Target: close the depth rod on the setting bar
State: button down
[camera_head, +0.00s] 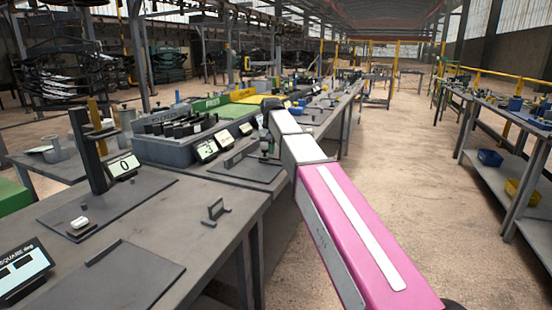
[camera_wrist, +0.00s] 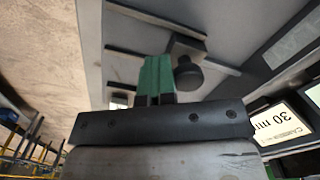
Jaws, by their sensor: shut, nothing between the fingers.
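My gripper (camera_wrist: 157,80) shows its green fingers together, shut and empty, in the wrist view. In the head view the gripper (camera_head: 265,147) is small and partly hidden below the end of my arm, over a grey plate (camera_head: 262,174). A dark round knob (camera_wrist: 187,72) stands right beside the fingers in the wrist view; I cannot tell whether they touch. A dark bar (camera_wrist: 158,18) lies on the plate farther off. A tilted display reading 30 mm (camera_wrist: 281,124) is at the right. I cannot tell for sure which part is the depth rod or the setting bar.
On the bench are a black post stand with a display reading 0 (camera_head: 123,166), a small bracket (camera_head: 215,211), a SQUARE deg display (camera_head: 22,272) and a grey rack of dark blocks (camera_head: 175,145). Open floor (camera_head: 420,190) lies right of the bench.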

notch_tip(320, 180, up, 7)
dwell(1.4)
